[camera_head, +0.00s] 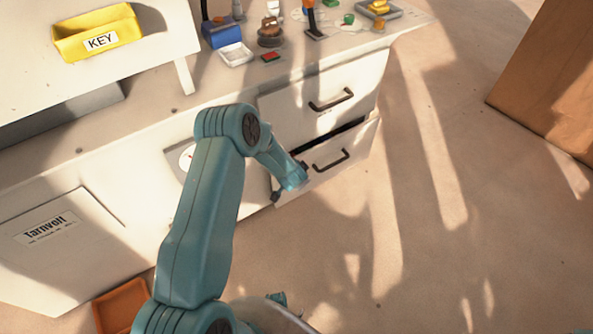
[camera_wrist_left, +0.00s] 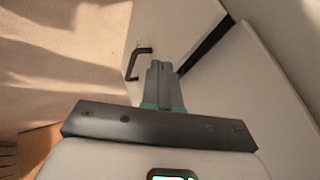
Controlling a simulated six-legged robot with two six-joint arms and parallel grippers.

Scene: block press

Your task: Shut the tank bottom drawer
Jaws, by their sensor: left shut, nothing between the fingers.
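The bottom drawer (camera_head: 345,171) of the white cabinet stands slightly open in the head view. A dark gap shows along its top edge, and its dark handle (camera_head: 331,161) is on the front. The handle also shows in the left wrist view (camera_wrist_left: 136,64), left of my fingers. My left gripper (camera_wrist_left: 159,66) is shut and empty, with its fingertips close to the drawer front. I cannot tell whether they touch it. In the head view my left wrist is at the left end of this drawer and the fingers are hard to make out. My right gripper is not in view.
The upper drawer (camera_head: 322,95) above looks shut. The worktop carries a yellow KEY bin (camera_head: 97,38), a blue box (camera_head: 221,33), a white tray (camera_head: 235,54) and several small parts. An orange tray (camera_head: 122,306) lies on the floor. Floor right of the drawers is clear up to a brown box (camera_head: 548,85).

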